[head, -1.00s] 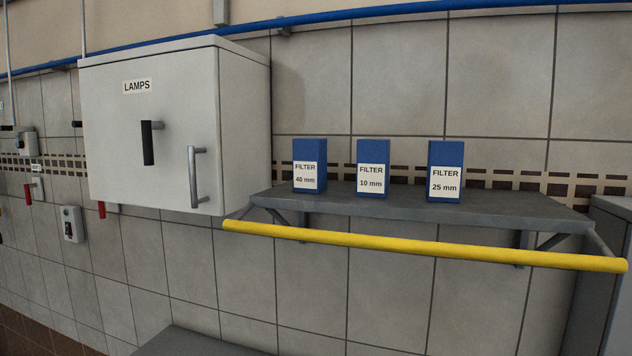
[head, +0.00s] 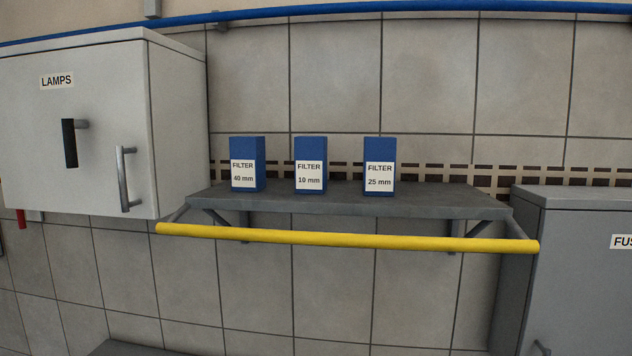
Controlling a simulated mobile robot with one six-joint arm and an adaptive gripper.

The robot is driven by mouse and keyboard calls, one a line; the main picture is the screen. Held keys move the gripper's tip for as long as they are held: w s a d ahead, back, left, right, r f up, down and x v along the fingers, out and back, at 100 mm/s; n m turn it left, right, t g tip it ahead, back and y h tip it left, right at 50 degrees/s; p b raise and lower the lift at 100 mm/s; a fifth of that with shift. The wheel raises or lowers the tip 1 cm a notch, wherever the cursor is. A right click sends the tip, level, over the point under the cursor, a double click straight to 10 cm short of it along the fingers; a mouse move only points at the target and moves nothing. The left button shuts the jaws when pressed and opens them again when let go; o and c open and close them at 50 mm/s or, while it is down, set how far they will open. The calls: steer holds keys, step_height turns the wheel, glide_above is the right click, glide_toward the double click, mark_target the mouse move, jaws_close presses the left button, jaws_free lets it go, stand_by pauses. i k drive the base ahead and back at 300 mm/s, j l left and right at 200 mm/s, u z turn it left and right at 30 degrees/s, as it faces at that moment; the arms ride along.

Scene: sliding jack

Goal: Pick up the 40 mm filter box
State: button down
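The 40 mm filter box (head: 247,151) is a small upright blue box with a white label reading "FILTER 40 mm". It stands at the left end of a grey wall shelf (head: 440,198), left of two similar blue boxes. One is the 10 mm filter box (head: 311,150) in the middle, the other the 25 mm filter box (head: 380,150) on the right. The three stand apart from one another. My gripper is not in view.
A yellow bar (head: 350,240) runs along the shelf's front, a little below it. A white LAMPS cabinet (head: 100,100) with two handles is close on the left. A grey cabinet (head: 580,260) stands at the right. The shelf's right part is bare.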

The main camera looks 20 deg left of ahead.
mark_target(248, 153)
steer(key=u, duration=1.4)
steer(key=i+j+z, duration=0.15)
steer(key=i+j, duration=0.85)
